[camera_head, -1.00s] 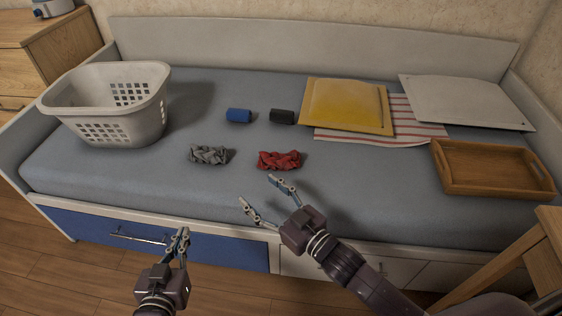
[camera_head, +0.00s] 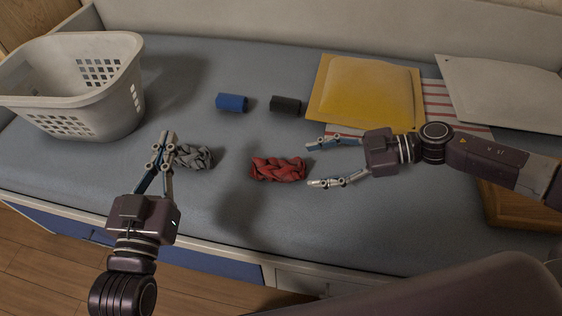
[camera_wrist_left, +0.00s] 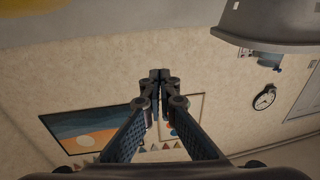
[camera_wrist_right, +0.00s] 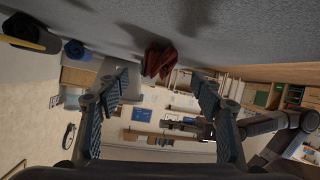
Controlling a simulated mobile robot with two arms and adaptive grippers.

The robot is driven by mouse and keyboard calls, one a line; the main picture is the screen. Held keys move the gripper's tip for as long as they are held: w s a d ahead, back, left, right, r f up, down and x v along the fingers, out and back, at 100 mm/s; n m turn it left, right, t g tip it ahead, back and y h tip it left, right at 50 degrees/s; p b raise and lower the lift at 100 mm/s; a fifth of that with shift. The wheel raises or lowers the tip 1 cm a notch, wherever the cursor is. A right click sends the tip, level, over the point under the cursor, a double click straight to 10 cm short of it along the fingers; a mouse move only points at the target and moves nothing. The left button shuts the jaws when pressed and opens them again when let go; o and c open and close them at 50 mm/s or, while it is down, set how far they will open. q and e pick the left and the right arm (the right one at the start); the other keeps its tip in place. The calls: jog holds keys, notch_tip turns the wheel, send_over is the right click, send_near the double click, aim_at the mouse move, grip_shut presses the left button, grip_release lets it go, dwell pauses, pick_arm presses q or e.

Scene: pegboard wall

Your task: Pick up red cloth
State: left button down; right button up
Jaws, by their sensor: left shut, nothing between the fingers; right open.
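The red cloth (camera_head: 278,169), a crumpled twisted bundle, lies on the grey-blue mattress near the middle of the head view. It also shows in the right wrist view (camera_wrist_right: 159,59), ahead and between the open fingers. My right gripper (camera_head: 312,164) is open, just to the right of the cloth, with its fingers pointing left at it; the cloth is not in its grasp. My left gripper (camera_head: 165,136) is shut and empty, beside the grey cloth (camera_head: 194,156). In the left wrist view its fingertips (camera_wrist_left: 160,75) meet with nothing between them.
A white basket (camera_head: 72,90) stands at the left. A blue roll (camera_head: 232,102) and a black roll (camera_head: 285,104) lie behind the red cloth.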

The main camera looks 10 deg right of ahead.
aim_at(304, 168)
jog(key=shift+x, duration=0.8)
pick_arm(q)
jog(key=s+r+t+h+b, duration=0.1)
jog(key=s+r+t, duration=0.1)
jog(key=r, duration=0.3)
jog(key=s+r+t+h+b, duration=0.1)
jog(key=s+r+t, duration=0.1)
jog(key=r+t, duration=0.2)
notch_tip(304, 168, up, 2)
jog(key=shift+s+r, duration=0.25)
jog(key=shift+s, duration=0.05)
pick_arm(e)
jog(key=x, duration=0.4)
jog(key=shift+a+f, duration=0.25)
jog(key=shift+f, duration=0.2)
pick_arm(q)
jog(key=shift+d, duration=0.1)
pick_arm(e)
jog(key=c, duration=0.8)
